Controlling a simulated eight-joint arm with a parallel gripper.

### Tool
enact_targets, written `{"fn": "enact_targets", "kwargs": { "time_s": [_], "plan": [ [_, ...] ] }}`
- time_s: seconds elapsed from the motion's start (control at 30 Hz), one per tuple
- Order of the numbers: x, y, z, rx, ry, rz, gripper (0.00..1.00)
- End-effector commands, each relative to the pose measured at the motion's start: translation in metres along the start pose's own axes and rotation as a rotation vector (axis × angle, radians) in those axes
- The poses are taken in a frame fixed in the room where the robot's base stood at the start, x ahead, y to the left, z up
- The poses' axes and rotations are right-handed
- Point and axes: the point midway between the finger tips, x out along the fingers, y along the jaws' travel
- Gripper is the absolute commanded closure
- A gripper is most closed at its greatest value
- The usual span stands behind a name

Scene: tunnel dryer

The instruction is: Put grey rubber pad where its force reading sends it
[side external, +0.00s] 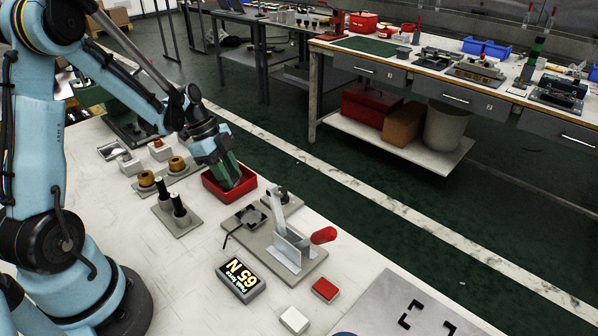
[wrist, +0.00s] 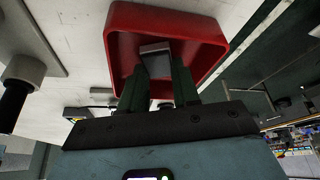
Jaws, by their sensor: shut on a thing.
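The grey rubber pad (wrist: 155,48) shows in the wrist view between the two green fingers of my gripper (wrist: 158,72). The fingers are shut on it, and it is over or within the red tray (wrist: 117,38); I cannot tell whether it touches the tray floor. In the side view my gripper (side external: 232,180) points down into the red tray (side external: 247,187), and the pad is hidden. The force display (side external: 240,279) reads "Peak force 65 N". A press fixture (side external: 292,250) with a raised metal lever and a red handle stands to the right of the display.
Two black-handled pieces (side external: 180,212) on a plate and brass-coloured pieces (side external: 177,164) stand left of the tray. A red-topped block (side external: 325,290) and a white block (side external: 294,320) lie near the front. A grey plate (side external: 385,300) with black corner marks is at the lower right.

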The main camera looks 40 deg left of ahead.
Motion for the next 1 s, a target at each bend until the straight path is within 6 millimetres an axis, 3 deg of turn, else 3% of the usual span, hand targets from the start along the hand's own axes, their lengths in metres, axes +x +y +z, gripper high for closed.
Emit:
{"fn": "enact_targets", "kwargs": {
  "time_s": [0.17, 0.2, 0.27, 0.67, 1.0],
  "plan": [
    [0.003, 0.000, 0.001, 0.000, 0.000, 0.000, 0.98],
    [0.003, 0.000, 0.001, 0.000, 0.000, 0.000, 0.66],
    [0.003, 0.000, 0.001, 0.000, 0.000, 0.000, 0.59],
    [-0.003, 0.000, 0.000, -0.001, 0.000, 0.000, 0.59],
    [-0.057, 0.000, 0.000, -0.003, 0.000, 0.000, 0.59]
  ]
}}
